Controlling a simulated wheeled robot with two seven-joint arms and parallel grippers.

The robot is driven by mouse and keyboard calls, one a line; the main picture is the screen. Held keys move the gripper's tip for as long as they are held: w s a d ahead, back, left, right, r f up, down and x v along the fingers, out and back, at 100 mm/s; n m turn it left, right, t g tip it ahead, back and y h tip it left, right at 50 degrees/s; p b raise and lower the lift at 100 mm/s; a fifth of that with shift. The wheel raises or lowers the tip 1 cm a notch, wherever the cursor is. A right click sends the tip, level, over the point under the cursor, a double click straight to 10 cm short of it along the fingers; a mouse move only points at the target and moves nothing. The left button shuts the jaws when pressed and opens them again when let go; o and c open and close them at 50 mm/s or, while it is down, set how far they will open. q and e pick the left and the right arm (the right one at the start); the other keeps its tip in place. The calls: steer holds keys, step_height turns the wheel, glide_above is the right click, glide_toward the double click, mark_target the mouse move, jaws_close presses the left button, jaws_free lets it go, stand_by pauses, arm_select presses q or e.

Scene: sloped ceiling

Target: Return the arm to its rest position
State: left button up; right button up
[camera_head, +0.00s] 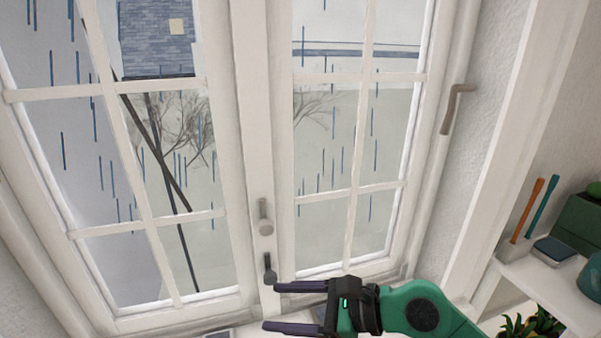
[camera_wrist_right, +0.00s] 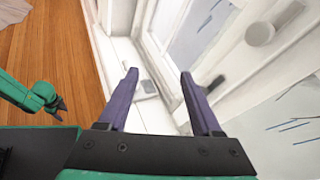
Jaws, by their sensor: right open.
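My right gripper (camera_head: 298,307) reaches in from the lower right in the head view, in front of the lower middle of a white window. Its two dark purple fingers are apart with nothing between them. The upper finger is close to a dark window handle (camera_head: 269,268); I cannot tell whether they touch. In the right wrist view the open fingers (camera_wrist_right: 160,90) point toward the window frame and sill, and the dark handle (camera_wrist_right: 216,84) is to their right. A green arm of mine with its left gripper (camera_wrist_right: 60,106) shows at the left of that view, small, its jaws unclear.
A tan handle (camera_head: 458,108) is on the right frame. At right, a white shelf (camera_head: 545,285) holds a green box (camera_head: 578,222). Wood floor (camera_wrist_right: 50,50) is clear at left.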

step_height(320, 180, up, 9)
steer(key=m+t+y, duration=0.4)
steer(key=m, duration=0.2)
steer(key=w+d+r+m+t+h, duration=0.2)
steer(key=w+d+m+t+h, duration=0.3)
steer(key=m, duration=0.5)
steer(key=w+d+r+m+t+h, duration=0.25)
steer(key=d+m+t, duration=0.45)
steer(key=m, duration=0.4)
steer(key=d+f+m+g+h, duration=0.5)
steer(key=d+f+m+h, duration=0.8)
steer(key=f+m, duration=0.45)
steer(key=s+f+m+g+y, duration=0.4)
steer(key=s+f+m+g, duration=0.3)
steer(key=s+f+g, duration=0.85)
steer(key=s+f+t, duration=0.1)
steer(key=s+f, duration=0.2)
steer(key=f, duration=1.1)
steer(key=s+f+t, duration=0.2)
steer(key=f, duration=1.2)
steer(key=s+d+f+g, duration=0.1)
steer(key=s+d+f, duration=0.2)
steer(key=s+f, duration=1.05)
step_height(320, 180, up, 16)
steer(key=s+p, duration=0.2)
steer(key=p, duration=1.3)
steer(key=shift+s+d+h, duration=0.3)
steer(key=shift+s+h, duration=0.1)
steer(key=shift+h, duration=0.05)
